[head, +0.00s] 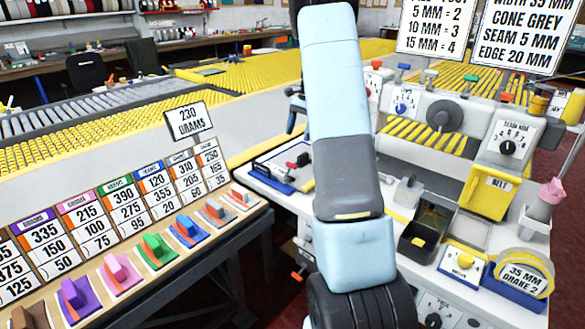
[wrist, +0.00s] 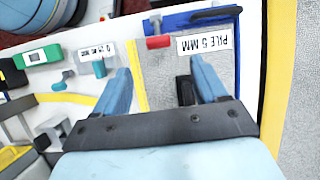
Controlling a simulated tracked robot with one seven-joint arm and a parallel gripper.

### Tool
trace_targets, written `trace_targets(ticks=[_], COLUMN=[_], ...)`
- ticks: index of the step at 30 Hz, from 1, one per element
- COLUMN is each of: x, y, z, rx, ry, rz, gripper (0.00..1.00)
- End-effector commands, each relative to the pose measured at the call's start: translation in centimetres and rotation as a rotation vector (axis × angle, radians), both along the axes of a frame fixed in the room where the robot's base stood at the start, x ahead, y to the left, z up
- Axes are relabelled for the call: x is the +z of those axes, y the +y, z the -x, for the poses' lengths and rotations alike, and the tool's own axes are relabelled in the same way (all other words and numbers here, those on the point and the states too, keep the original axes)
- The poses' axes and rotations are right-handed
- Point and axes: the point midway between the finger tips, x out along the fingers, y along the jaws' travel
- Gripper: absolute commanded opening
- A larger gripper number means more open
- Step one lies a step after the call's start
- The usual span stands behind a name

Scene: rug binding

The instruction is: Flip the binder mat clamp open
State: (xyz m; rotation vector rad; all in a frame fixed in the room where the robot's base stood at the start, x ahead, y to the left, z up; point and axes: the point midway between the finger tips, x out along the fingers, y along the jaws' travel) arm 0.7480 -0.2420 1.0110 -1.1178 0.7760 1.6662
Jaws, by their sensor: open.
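The mat clamp appears to be the blue bar (wrist: 205,16) with a red handle (wrist: 158,42) at the top of the wrist view. It lies across a grey mat piece with a white "PILE 5 MM" label (wrist: 205,43). In the head view, a blue-edged holder (head: 270,180) with dark and red parts stands just left of my arm; its right side is hidden. My gripper (wrist: 163,72) is open and empty. Its blue fingers point toward the bar, with the red handle beyond the gap. A small black part (wrist: 184,90) shows beside the right finger. I cannot tell whether the clamp is shut.
My arm blocks the middle of the head view.

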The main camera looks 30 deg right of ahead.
Motion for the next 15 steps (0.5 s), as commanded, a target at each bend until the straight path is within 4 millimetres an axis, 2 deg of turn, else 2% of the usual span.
trace_targets(ticks=[8, 15], x=[-2.5, -6.4], y=[0.7, 2.2], z=[0.3, 0.8], rx=[-0.004, -0.005], ry=[0.007, 0.007], rz=[-0.004, -0.003], gripper=[0.72, 0.72])
